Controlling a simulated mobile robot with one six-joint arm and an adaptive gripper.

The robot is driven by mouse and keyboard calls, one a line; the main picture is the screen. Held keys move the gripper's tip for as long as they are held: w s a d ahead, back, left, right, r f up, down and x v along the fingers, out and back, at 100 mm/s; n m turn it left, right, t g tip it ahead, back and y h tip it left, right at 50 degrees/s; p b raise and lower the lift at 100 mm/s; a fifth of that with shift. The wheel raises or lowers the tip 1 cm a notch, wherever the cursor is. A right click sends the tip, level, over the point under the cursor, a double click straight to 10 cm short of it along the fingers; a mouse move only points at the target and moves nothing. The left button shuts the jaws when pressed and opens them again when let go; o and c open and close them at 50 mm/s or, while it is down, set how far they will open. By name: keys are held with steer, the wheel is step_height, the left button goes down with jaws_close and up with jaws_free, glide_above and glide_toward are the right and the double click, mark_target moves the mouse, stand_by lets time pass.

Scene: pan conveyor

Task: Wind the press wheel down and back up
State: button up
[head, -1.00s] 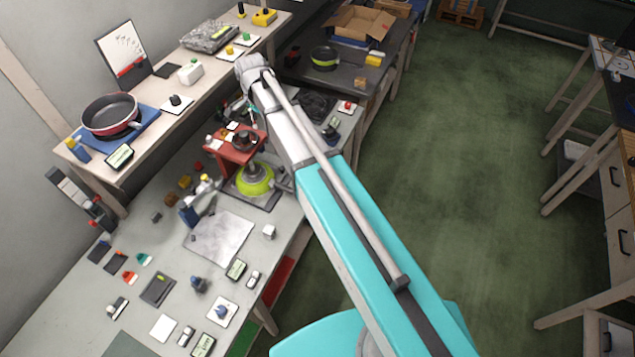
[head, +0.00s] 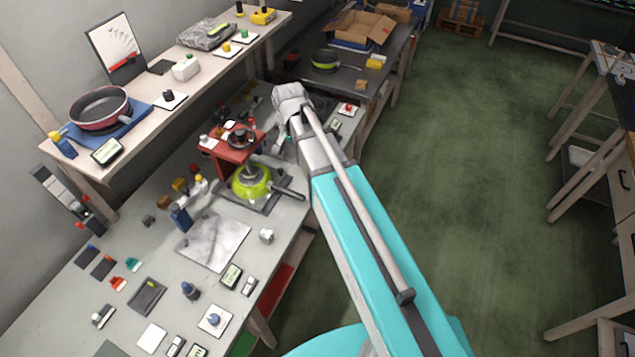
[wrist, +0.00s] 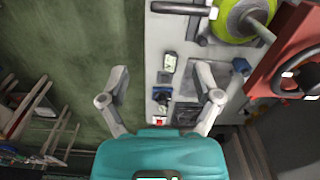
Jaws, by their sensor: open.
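The red press (head: 234,150) stands on the grey workbench in the head view. Its dark wheel (head: 240,137) sits on top. A yellow-green pan (head: 252,181) lies under the press, its dark handle pointing right. In the wrist view the press wheel (wrist: 298,82) shows at the right edge, partly cut off, with the pan (wrist: 246,18) at the top right. My gripper (wrist: 161,75) is open and empty, its fingers spread above the bench edge and apart from the wheel.
The bench (head: 190,270) carries several small switches, displays and blocks in front of the press. A shelf at the left holds a red pan (head: 100,107) on a blue pad. An open cardboard box (head: 357,25) stands farther back.

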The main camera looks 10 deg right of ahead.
steer(key=s+d+f+n+b, duration=0.3)
steer(key=s+d+f+b, duration=0.2)
steer(key=s, duration=0.2)
steer(key=shift+s+d+f+n, duration=0.15)
steer(key=shift+s+f+n, duration=0.1)
steer(key=shift+n, duration=0.15)
steer(key=s+d+f+n+b, duration=0.2)
steer(key=s+f+b, duration=0.1)
steer(key=s, duration=0.1)
steer(key=shift+s+d+f, duration=0.15)
steer(key=shift+s+d, duration=0.2)
steer(key=shift+d, duration=0.05)
stand_by(0.4)
